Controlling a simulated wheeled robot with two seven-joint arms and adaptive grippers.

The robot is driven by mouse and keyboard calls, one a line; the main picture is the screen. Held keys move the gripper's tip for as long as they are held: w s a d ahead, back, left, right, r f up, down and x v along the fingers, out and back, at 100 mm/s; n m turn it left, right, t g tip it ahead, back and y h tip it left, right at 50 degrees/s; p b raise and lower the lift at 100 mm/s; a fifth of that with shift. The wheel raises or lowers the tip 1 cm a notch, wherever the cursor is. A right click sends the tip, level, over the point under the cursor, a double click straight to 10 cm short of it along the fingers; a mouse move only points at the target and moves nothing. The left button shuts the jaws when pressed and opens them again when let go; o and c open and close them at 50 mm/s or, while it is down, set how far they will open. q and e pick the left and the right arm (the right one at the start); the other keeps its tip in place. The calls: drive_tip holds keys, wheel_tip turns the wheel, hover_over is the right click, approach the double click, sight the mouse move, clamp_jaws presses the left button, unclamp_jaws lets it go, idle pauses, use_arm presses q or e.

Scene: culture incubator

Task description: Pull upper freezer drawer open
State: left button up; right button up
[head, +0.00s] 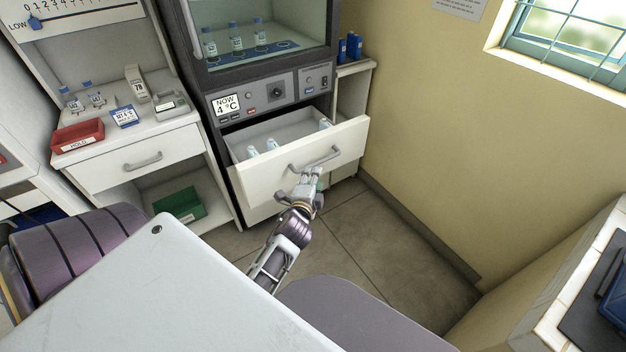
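The upper freezer drawer (345,143) is white and stands pulled out below the control panel that reads "NOW 4 °C". Its inside shows, with a few small pale-capped vials (271,145) in it. A grey bar handle (322,157) runs across its front. One gripper (311,173) is at the handle's lower left side, its fingers up against the drawer front. The arm comes up from the bottom middle, and I take it as my right. Whether its fingers are closed round the bar is too small to tell. My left gripper is not in view.
The yellow wall (430,130) is close on the right. Open floor (350,240) lies in front.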

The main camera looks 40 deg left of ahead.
drive_tip(key=shift+r+p, duration=0.3)
idle(0.8)
